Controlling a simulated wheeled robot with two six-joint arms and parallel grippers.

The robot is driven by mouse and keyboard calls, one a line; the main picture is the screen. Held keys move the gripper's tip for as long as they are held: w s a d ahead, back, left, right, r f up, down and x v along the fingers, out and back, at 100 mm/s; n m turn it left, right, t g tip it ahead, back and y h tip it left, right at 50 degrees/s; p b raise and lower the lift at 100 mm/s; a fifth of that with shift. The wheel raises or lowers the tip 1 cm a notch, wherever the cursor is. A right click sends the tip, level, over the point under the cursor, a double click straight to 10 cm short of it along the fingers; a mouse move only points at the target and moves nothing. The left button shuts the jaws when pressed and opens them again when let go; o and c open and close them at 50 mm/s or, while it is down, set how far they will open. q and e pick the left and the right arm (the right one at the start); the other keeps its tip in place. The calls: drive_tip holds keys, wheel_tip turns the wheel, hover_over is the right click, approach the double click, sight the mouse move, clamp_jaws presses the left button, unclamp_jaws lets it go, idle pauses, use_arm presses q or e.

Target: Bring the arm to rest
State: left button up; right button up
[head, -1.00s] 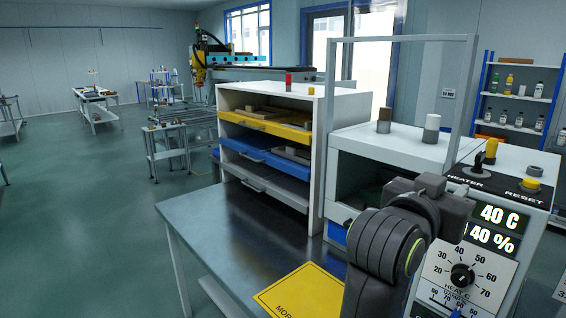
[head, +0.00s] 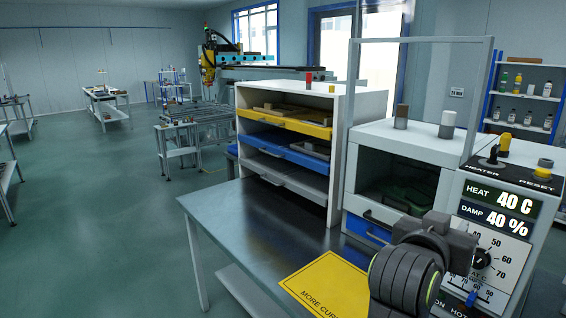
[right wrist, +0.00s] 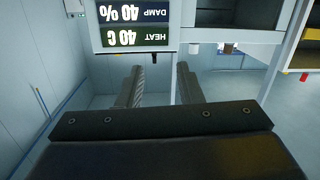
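My right arm comes up from the bottom edge of the head view, in front of the panel fixture. Its dark gripper (head: 452,242) is beside the dial on the panel face; its fingers are hard to make out there. In the right wrist view, which is upside down, the two ribbed fingers of this gripper (right wrist: 158,74) stand apart with nothing between them. The panel (head: 497,210) shows HEAT 40 C and DAMP 40 %; its display (right wrist: 138,25) also shows in the right wrist view beyond the fingers. My left gripper is in neither view.
A steel bench (head: 235,215) carries a yellow sign (head: 330,285) and a cabinet with yellow, blue and grey trays (head: 285,122). A white box (head: 400,150) stands beside the panel. The floor at left is open.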

drive_tip(key=s+d+f+n+g+y, duration=0.1)
drive_tip(key=s+d+f+n+y, duration=0.2)
drive_tip(key=f, duration=0.9)
drive_tip(key=s+d+f+n+g+y, duration=0.15)
drive_tip(key=s+f, duration=0.25)
drive_tip(key=f, duration=0.8)
drive_tip(key=s+a+f+n+g+y, duration=0.1)
drive_tip(key=s+f+g+y, duration=0.2)
drive_tip(key=s+f, duration=0.65)
drive_tip(key=s+a+f+n+g+y, duration=0.1)
drive_tip(key=s+f+n+g+y, duration=0.15)
drive_tip(key=s+f, duration=0.7)
drive_tip(key=s+d+f+g, duration=0.1)
drive_tip(key=s+f, duration=0.1)
drive_tip(key=f, duration=0.8)
drive_tip(key=s+d+f, duration=0.1)
drive_tip(key=f, duration=1)
drive_tip(key=s+a+f+g, duration=0.1)
drive_tip(key=s+f, duration=1.4)
drive_tip(key=shift+a+f+m+g+y, duration=0.3)
drive_tip(key=shift+a+f+y, duration=0.1)
